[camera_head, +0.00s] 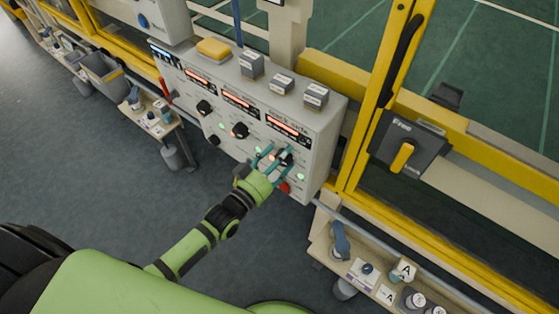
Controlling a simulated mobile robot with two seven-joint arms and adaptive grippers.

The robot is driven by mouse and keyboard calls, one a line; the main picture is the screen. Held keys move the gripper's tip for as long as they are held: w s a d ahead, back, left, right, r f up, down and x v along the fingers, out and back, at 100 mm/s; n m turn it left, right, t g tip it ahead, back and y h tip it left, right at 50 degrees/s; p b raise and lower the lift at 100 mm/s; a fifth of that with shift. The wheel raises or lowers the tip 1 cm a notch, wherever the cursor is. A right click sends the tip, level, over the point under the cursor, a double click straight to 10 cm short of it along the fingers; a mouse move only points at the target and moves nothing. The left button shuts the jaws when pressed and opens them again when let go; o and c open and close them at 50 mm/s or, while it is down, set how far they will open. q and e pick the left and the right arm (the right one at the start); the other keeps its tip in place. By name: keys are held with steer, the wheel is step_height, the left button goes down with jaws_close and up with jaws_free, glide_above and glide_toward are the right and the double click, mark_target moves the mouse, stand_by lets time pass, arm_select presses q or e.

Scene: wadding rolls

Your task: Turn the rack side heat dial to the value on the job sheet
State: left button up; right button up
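The grey control panel (225,95) stands mid-picture with several dials and red displays. The display at its right end (289,128) has a label above it that seems to read "rack side". A black dial (286,157) sits below that display, partly hidden by my gripper. My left gripper (279,154) reaches the panel from below. Its two teal fingers are spread apart on either side of this dial; contact is not clear. Two more black dials (204,107) (240,130) sit farther left. Dial values are too small to read. No job sheet is clearly seen. My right gripper is out of view.
A yellow block (213,49) and several grey boxes (251,65) stand on the panel's top. A red button (284,187) is close below my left gripper. A Free/Lock switch (405,152) is on the yellow frame at right. Shelves flank the panel. The floor (100,180) is clear.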

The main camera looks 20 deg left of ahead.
arm_select(q)
steer(key=shift+s+f, duration=0.1)
steer(key=shift+f, duration=0.2)
steer(key=v, duration=1.2)
steer(key=shift+r, duration=0.2)
